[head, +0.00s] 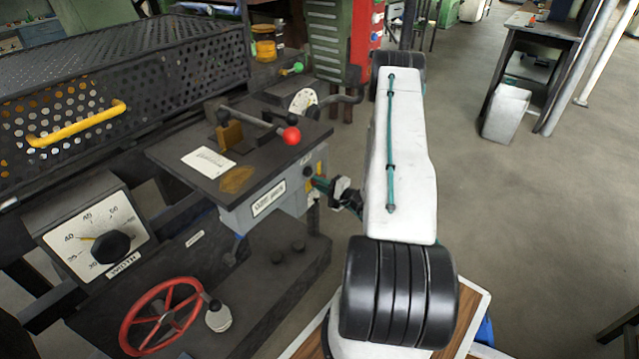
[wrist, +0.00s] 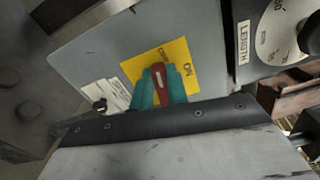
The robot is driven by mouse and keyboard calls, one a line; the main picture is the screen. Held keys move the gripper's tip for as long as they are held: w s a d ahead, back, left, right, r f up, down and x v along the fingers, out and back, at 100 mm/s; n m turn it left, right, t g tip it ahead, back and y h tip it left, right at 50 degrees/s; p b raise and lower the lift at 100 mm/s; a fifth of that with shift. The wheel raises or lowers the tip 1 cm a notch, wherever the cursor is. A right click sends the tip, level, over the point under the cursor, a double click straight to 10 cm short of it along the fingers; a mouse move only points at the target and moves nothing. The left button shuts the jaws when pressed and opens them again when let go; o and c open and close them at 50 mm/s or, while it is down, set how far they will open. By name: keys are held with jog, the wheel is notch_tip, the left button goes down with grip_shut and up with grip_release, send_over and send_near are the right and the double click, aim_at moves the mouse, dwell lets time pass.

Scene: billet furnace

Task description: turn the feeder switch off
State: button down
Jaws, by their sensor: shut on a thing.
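The feeder switch is a red handle (wrist: 158,80) on a yellow plate (wrist: 130,68) on a grey panel in the wrist view. The plate has "ON" to the right of the handle and another, smaller-looking word above it. The handle points up in this view, between the two teal fingers of my gripper (wrist: 158,88). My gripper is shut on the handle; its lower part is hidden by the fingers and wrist. In the head view my gripper (head: 322,184) reaches the right side of the grey box (head: 262,206); the handle is hidden there.
A dark tabletop (head: 205,185) with a red-knobbed lever (head: 291,135) lies above the box. In the wrist view a length dial (wrist: 275,35) is close by on the right. Open floor (head: 510,200) lies to the right.

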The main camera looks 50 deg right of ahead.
jog(key=shift+f+n, duration=0.2)
jog(key=shift+n, duration=0.7)
jog(key=c, duration=1.4)
grip_release()
jog(key=shift+s, duration=0.15)
jog(key=s, duration=0.7)
jog(key=shift+s+d, duration=0.3)
